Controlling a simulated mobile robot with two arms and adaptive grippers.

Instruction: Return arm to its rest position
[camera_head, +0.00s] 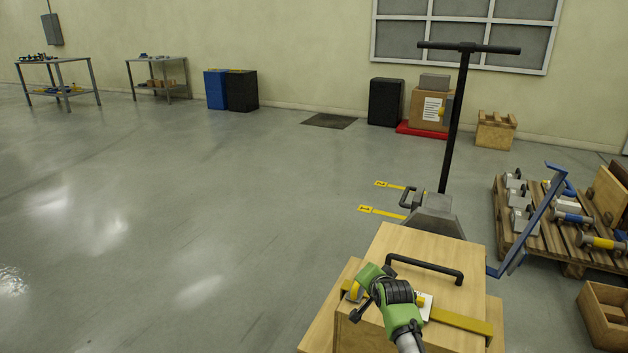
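One of my arms, green and black, comes in from the bottom edge right of centre, so I take it as my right arm. Its gripper end (361,307) is over the front left part of a wooden box (405,245). The fingers are small and partly hidden by the arm, so whether they are open or shut does not show. The box has a black bar handle (425,267) on top and a yellow strap (460,320) across it. I cannot tell if the arm touches the box. My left gripper is not in view.
A pallet jack (437,215) with a tall black T-handle stands just behind the box. A wooden pallet (512,238) with metal parts is at right, near a blue bar (538,220). An open wooden crate (603,310) is at lower right. The floor at left is clear.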

